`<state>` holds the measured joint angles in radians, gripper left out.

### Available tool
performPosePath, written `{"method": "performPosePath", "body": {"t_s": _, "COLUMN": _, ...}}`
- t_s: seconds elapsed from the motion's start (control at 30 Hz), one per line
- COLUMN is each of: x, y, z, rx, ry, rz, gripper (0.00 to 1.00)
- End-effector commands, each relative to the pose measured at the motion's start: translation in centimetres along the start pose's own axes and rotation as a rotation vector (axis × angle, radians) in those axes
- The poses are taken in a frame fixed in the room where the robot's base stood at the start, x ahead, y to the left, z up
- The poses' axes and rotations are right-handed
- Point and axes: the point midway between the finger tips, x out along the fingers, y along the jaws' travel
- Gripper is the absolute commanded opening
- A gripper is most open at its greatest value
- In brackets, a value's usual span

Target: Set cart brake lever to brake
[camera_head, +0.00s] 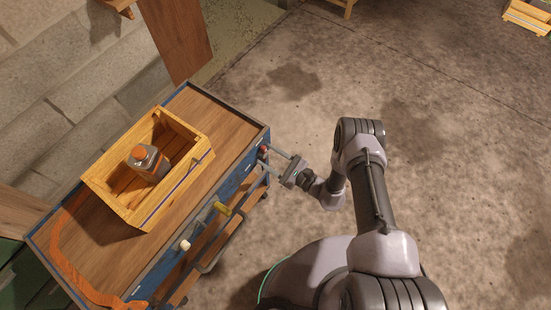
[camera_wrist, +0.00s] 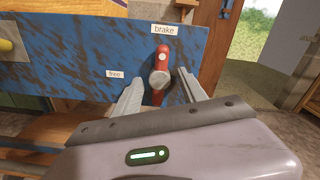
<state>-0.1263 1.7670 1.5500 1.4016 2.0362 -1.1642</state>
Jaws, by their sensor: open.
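The red cart brake lever (camera_wrist: 163,54) is on the blue cart's side panel in the wrist view. It turns on a round grey hub (camera_wrist: 159,79). Its long end points up, close under the "brake" label (camera_wrist: 164,29). The "free" label (camera_wrist: 115,74) is to the left of the hub. In the head view the lever (camera_head: 263,149) is a small red spot near the cart's right corner. My gripper (camera_wrist: 161,84) is open, with one finger on each side of the hub and visible gaps to the lever. It also shows in the head view (camera_head: 277,161).
An orange strap (camera_head: 63,255) lies on the top.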

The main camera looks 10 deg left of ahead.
Motion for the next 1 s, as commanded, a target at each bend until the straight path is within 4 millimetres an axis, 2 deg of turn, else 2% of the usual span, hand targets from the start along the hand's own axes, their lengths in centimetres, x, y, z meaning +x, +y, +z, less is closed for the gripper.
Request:
{"method": "performPosePath", "body": {"t_s": 0.13, "x": -0.2, "y": 0.0, "z": 0.0, "rx": 0.0, "ry": 0.0, "rz": -0.001, "gripper": 0.49}}
{"method": "performPosePath", "body": {"t_s": 0.23, "x": -1.2, "y": -0.1, "z": 0.1, "rx": 0.001, "ry": 0.002, "rz": -0.002, "gripper": 0.49}}
{"method": "performPosePath", "body": {"t_s": 0.37, "x": -4.6, "y": -0.3, "z": 0.3, "rx": 0.003, "ry": 0.003, "rz": -0.006, "gripper": 0.49}}
{"method": "performPosePath", "body": {"t_s": 0.6, "x": -12.6, "y": -0.3, "z": 0.2, "rx": 0.001, "ry": 0.003, "rz": -0.009, "gripper": 0.49}}
{"method": "performPosePath", "body": {"t_s": 0.7, "x": -15.0, "y": -0.1, "z": 0.2, "rx": 0.0, "ry": 0.002, "rz": -0.006, "gripper": 0.49}}
{"method": "performPosePath", "body": {"t_s": 0.83, "x": -16.9, "y": -0.1, "z": 0.1, "rx": 0.0, "ry": 0.001, "rz": -0.003, "gripper": 0.49}}
{"method": "performPosePath", "body": {"t_s": 1.0, "x": -17.5, "y": 0.0, "z": 0.0, "rx": 0.0, "ry": 0.0, "rz": 0.0, "gripper": 0.49}}
